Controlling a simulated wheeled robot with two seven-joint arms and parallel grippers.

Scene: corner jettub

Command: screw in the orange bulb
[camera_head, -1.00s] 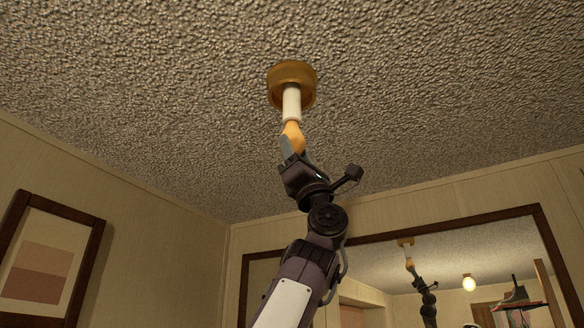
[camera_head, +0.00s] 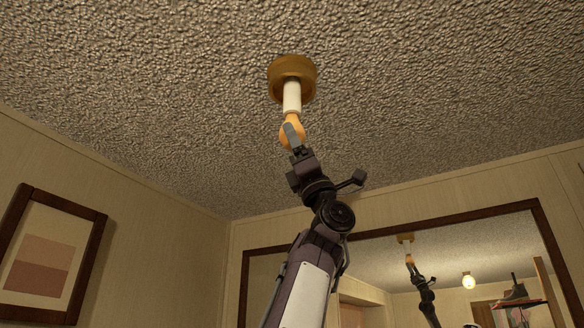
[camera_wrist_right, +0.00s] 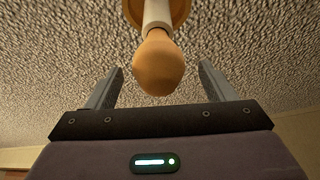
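My right gripper (camera_head: 291,135) reaches up from below, one grey finger crossing in front of the bulb. In the right wrist view the bulb (camera_wrist_right: 158,65) is between the two fingers of the gripper (camera_wrist_right: 161,80), with a clear gap on each side. The gripper is open and not holding it. My left gripper is not in view.
The textured ceiling (camera_head: 150,80) is close above the gripper. A framed picture (camera_head: 45,250) hangs on the left wall. A large dark-framed mirror (camera_head: 370,270) on the back wall reflects my arm and a round lamp. Air around the fixture is clear.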

